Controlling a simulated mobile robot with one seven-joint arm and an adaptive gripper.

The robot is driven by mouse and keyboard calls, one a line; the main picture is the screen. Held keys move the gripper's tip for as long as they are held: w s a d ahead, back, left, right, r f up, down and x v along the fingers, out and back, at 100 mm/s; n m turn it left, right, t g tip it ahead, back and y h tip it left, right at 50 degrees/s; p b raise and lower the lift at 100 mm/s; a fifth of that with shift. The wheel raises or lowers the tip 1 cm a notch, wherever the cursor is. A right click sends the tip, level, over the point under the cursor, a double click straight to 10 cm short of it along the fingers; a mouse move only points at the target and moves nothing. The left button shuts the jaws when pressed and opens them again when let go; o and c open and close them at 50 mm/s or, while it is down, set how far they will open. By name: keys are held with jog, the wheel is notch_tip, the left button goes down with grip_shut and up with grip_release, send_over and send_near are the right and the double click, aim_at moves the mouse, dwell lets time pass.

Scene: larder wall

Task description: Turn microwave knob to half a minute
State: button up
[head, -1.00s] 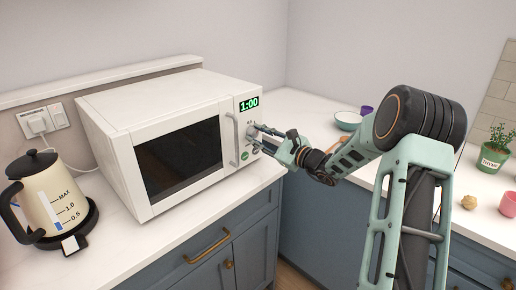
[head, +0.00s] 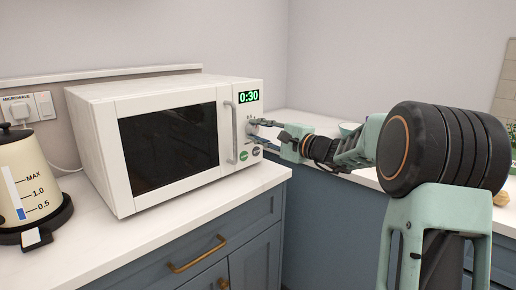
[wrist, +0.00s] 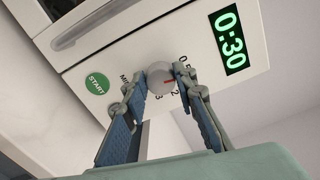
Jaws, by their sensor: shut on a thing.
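The white microwave (head: 125,92) stands on the counter, its door shut. Its green display (head: 248,97) reads 0:30, and the same display shows in the wrist view (wrist: 229,40). My gripper (wrist: 160,84) is shut on the knob, one finger on each side. In the head view my gripper (head: 256,128) reaches the panel from the right, and its fingers hide most of the knob.
A cream kettle (head: 28,178) on a dark base stands left of the microwave. A wall socket with a plug (head: 18,109) is behind it. The counter in front of the microwave (head: 150,232) is clear.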

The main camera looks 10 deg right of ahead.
jog(key=shift+f+n+b, duration=0.25)
jog(key=shift+n+b, duration=0.75)
jog(key=shift+b, duration=0.85)
jog(key=shift+o, duration=0.2)
jog(key=shift+r, duration=0.15)
jog(key=o, duration=1.2)
jog(key=shift+c, duration=0.2)
jog(key=shift+s, duration=0.1)
jog(key=v, duration=1.2)
